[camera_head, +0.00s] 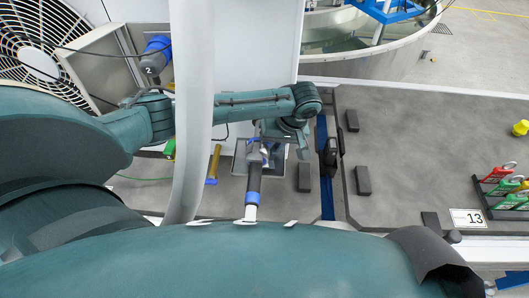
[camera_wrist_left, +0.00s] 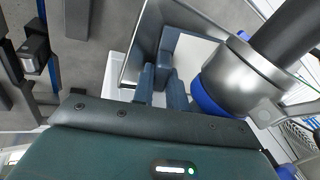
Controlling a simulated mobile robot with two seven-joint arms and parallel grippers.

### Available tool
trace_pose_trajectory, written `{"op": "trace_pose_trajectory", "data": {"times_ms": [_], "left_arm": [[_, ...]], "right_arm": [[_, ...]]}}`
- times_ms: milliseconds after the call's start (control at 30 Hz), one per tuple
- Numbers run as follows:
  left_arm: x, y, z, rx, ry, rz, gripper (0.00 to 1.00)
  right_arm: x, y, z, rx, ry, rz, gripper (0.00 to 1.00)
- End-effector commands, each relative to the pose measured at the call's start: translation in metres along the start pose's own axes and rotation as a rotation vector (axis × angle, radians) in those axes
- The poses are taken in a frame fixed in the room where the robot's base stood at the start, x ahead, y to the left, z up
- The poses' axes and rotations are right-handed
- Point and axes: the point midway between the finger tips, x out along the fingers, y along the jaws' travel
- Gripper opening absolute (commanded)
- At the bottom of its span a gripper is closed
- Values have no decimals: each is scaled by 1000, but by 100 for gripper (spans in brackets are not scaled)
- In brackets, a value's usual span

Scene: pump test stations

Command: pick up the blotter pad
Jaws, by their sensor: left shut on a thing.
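The blotter pad (camera_wrist_left: 197,52) seems to be the pale flat piece beyond my left fingers in the left wrist view, inside a metal-edged tray (camera_wrist_left: 140,45). My left gripper (camera_head: 268,149) is over the tray (camera_head: 240,158) in the head view, pointing down. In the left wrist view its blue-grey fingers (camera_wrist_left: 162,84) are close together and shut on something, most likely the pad. The contact is mostly hidden by the fingers. My right gripper is not seen in either view.
A black cylinder with blue rings (camera_head: 253,187) stands close by the left gripper. Dark blocks (camera_head: 304,177) and a blue strip (camera_head: 325,190) lie to the right. A rack of red and green handled items (camera_head: 505,188) is at far right, beside a 13 label (camera_head: 467,217).

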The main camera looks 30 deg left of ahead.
Motion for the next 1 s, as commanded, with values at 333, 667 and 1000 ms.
{"op": "trace_pose_trajectory", "data": {"times_ms": [333, 667, 1000], "left_arm": [[-1, 0, 0, 1, 0, 1, 0], [-18, -2, -2, 2, 0, 6, 0], [-38, 58, 28, 4, -1, 7, 0]], "right_arm": [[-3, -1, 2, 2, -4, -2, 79], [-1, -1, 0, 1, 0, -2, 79], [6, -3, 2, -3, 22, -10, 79]]}}
